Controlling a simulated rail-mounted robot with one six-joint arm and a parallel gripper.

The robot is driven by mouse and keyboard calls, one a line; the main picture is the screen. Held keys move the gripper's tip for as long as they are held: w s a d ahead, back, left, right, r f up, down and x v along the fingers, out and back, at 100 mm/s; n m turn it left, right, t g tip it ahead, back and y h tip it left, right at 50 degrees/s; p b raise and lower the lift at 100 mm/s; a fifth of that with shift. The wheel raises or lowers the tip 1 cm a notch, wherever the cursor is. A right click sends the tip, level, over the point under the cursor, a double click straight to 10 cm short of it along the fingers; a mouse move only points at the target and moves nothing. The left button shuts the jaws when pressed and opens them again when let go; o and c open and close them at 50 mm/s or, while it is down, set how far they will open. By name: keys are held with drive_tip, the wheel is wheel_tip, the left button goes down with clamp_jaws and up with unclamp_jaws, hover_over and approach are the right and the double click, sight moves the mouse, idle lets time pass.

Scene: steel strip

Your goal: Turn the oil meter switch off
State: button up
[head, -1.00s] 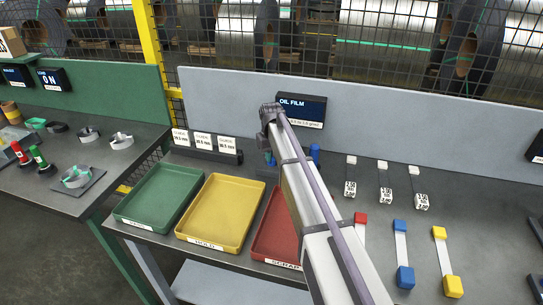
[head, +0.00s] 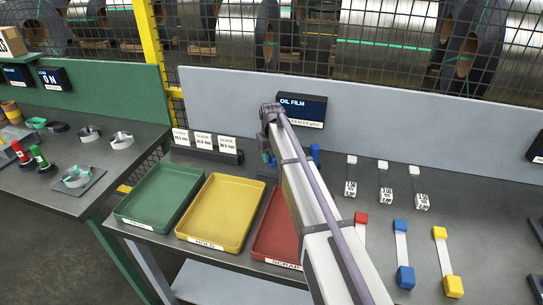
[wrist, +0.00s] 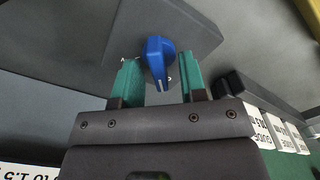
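The oil meter display (head: 301,110), headed "OIL FILM", stands against the grey back panel, partly behind my arm. In the wrist view, a blue rotary switch (wrist: 157,58) sits on a dark grey plate (wrist: 95,40), with small white marks beside it. Its pointed end faces the gripper side of the picture. My gripper (wrist: 160,82) is open, with one teal finger to each side of the switch. Gaps show between the fingers and the switch, and I see no contact. In the head view my arm hides the switch and most of the gripper.
Green (head: 160,222), yellow (head: 240,247) and red (head: 262,240) trays lie left of my arm. A row of white labelled blocks (head: 204,142) stands behind them. Colour-ended strips (head: 401,240) and small white tagged pieces (head: 384,183) lie to the right.

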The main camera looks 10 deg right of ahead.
sight(272, 155)
wheel_tip(272, 155, up, 11)
drive_tip(key=p, duration=1)
drive_tip(key=shift+p, duration=0.4)
drive_tip(key=shift+f, duration=0.1)
drive_tip(key=s+m, duration=0.2)
drive_tip(key=s, duration=3.1)
drive_tip(key=shift+s+d+f+m+b, duration=0.2)
drive_tip(key=shift+s+f+m+b, duration=0.15)
drive_tip(key=shift+s+m, duration=0.05)
